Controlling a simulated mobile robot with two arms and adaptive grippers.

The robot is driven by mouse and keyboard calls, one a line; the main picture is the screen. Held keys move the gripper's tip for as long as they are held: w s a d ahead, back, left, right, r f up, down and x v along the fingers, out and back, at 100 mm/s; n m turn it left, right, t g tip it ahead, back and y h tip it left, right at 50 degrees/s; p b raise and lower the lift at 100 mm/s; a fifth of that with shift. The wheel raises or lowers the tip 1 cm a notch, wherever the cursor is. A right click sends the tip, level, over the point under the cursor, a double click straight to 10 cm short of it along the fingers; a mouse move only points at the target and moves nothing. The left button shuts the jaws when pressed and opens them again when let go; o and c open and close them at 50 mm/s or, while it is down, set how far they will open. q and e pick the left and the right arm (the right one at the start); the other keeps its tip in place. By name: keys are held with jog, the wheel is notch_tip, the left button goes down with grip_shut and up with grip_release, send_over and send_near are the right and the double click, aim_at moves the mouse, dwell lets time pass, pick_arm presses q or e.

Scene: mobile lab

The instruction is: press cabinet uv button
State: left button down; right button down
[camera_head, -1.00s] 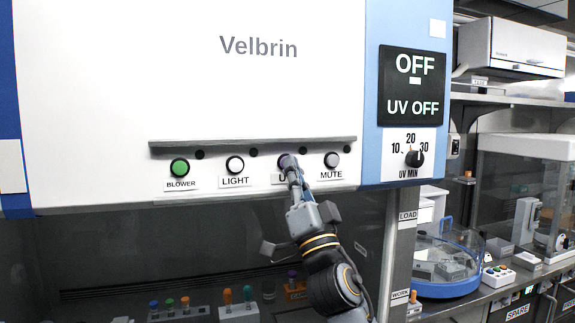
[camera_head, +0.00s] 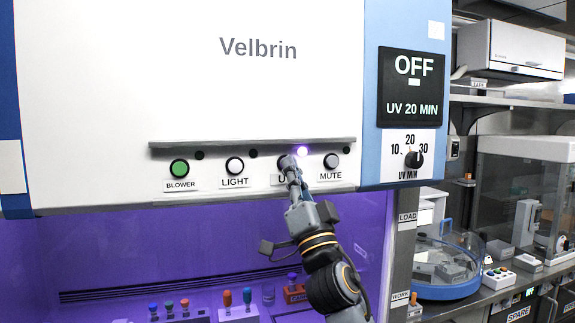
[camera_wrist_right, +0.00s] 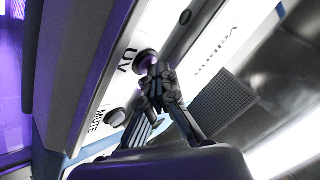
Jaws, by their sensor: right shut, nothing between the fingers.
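The display (camera_head: 411,88) reads "OFF" and "UV 20 MIN". My left gripper is not in view.
The green BLOWER button (camera_head: 180,168) and LIGHT button (camera_head: 235,165) are to the left, MUTE (camera_head: 331,161) close on the right. A ledge (camera_head: 250,143) runs above the row. The timer knob (camera_head: 413,158) is further right. Purple light fills the cabinet interior (camera_head: 120,255).

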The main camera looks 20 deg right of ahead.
jog(key=shift+s, duration=0.85)
jog(key=s+p, duration=0.1)
jog(key=s, duration=0.4)
jog(key=shift+d+p, duration=0.1)
jog(key=shift+p, duration=0.3)
jog(key=shift+f, duration=0.15)
